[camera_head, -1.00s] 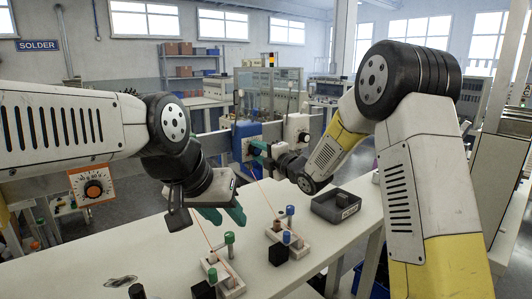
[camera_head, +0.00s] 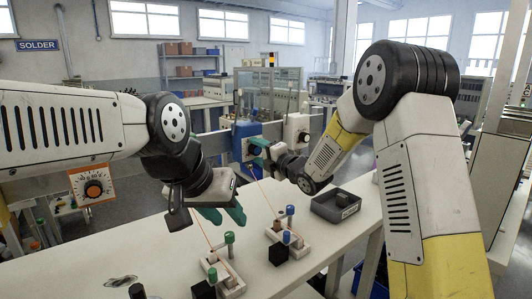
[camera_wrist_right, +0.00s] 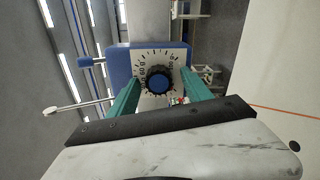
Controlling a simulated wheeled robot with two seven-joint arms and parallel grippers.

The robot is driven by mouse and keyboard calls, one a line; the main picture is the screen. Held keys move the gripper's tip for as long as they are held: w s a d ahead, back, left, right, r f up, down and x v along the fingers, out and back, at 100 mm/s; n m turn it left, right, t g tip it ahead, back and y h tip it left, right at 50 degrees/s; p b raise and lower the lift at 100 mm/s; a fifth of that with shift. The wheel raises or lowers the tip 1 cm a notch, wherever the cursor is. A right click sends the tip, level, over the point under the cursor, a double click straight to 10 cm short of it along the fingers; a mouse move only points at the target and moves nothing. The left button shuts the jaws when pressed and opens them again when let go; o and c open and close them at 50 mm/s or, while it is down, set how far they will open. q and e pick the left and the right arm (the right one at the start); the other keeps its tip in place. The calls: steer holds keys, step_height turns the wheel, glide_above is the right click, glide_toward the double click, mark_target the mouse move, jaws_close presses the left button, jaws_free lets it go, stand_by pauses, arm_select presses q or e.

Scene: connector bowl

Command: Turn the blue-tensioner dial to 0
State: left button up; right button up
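The blue tensioner (camera_head: 246,130) stands at the far edge of the bench in the head view. In the right wrist view, its dial (camera_wrist_right: 160,81) is a black knob with a blue cap on a white face with black tick marks. My right gripper (camera_wrist_right: 160,76) faces the dial, one teal finger on each side. Gaps show between fingers and knob, so it is open. In the head view, my right gripper (camera_head: 262,150) is small beside the tensioner. My left gripper (camera_head: 222,214) is open and empty above the bench.
An orange tensioner (camera_head: 92,185) is at the left and a white one (camera_head: 297,128) stands right of the blue one. Blocks with coloured pegs (camera_head: 288,233) and a dark grey tray (camera_head: 336,205) are on the bench. Thin orange wires run above it.

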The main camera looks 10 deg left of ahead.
steer(key=shift+d, duration=0.1)
steer(key=v, duration=0.7)
steer(key=shift+s+d, duration=0.25)
steer(key=shift+s, duration=0.05)
steer(key=shift+r, duration=0.1)
steer(key=s+d+r+m+h, duration=0.25)
steer(key=d+m+h, duration=0.25)
steer(key=d+m, duration=0.25)
steer(key=s+d+r+m+h, duration=0.1)
steer(key=s+d+m+h, duration=0.3)
steer(key=d+m, duration=0.4)
steer(key=s+d+f+m+g, duration=0.1)
steer(key=s+m, duration=0.3)
steer(key=s, duration=0.4)
steer(key=s+d+f+m+g+h, duration=0.1)
steer(key=s+d+m+g, duration=0.2)
steer(key=s+m, duration=0.2)
steer(key=s+d+f+m+g, duration=0.1)
steer(key=s+d+m+g, duration=0.1)
steer(key=s, duration=0.9)
steer(key=shift+s+d+f+m+g+h, duration=0.15)
steer(key=shift+s+d+m+g+h, duration=0.2)
steer(key=shift+d+m, duration=0.55)
